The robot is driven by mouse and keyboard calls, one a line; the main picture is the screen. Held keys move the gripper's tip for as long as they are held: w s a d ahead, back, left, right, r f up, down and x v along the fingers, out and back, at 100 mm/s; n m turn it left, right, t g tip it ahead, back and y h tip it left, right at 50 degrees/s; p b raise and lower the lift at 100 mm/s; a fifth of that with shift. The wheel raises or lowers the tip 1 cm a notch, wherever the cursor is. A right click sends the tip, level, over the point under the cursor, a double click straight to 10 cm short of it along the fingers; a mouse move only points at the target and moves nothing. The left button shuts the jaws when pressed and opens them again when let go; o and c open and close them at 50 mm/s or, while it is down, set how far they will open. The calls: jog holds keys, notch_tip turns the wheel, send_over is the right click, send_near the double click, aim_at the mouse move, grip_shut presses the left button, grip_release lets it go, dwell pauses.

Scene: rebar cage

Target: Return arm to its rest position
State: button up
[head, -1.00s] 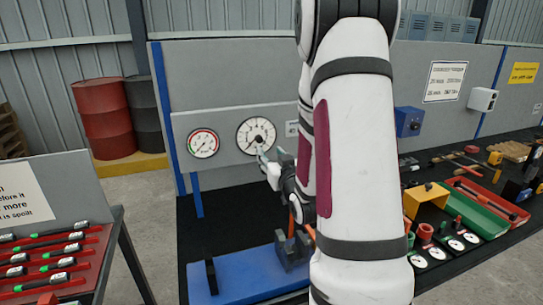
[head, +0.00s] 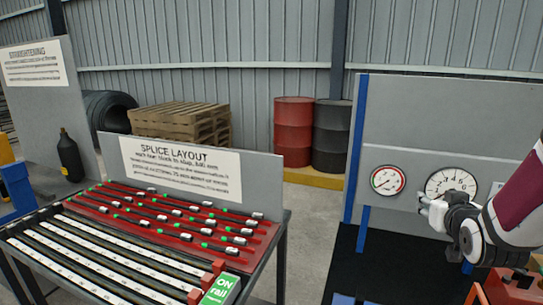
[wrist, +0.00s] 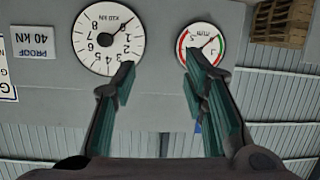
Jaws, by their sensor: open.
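My gripper (wrist: 160,85) is open and empty in the wrist view, its two green-padded fingers spread in front of a grey panel. In the head view my gripper (head: 428,205) is at the right, in front of the lower left part of the large white dial gauge (head: 452,185). The large dial also shows in the wrist view (wrist: 110,38), upside down, above the left finger. The smaller gauge with a red and green rim (head: 387,180) is left of my gripper; in the wrist view (wrist: 201,44) it is above the right finger.
A splice layout table (head: 272,243) with red bars and white strips stands at the left. Red (head: 293,132) and dark (head: 331,136) drums and stacked pallets (head: 180,122) are behind. Open concrete floor (head: 306,225) lies between the table and the gauge panel (head: 430,120).

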jog(key=s+a+r+n+g+y, duration=0.3)
jog(key=s+a, duration=0.5)
jog(key=a, duration=0.6)
jog(key=s+a+g+y, duration=0.1)
jog(key=s+a, duration=0.3)
jog(key=s, duration=0.4)
jog(key=s+a+r+g+y, duration=0.1)
jog(key=s+a+g, duration=0.2)
jog(key=s+a, duration=0.2)
jog(key=s, duration=0.3)
jog(key=shift+a+r+g, duration=0.15)
jog(key=shift+a+g, duration=0.05)
jog(key=shift+g, duration=0.2)
jog(key=shift+w, duration=0.1)
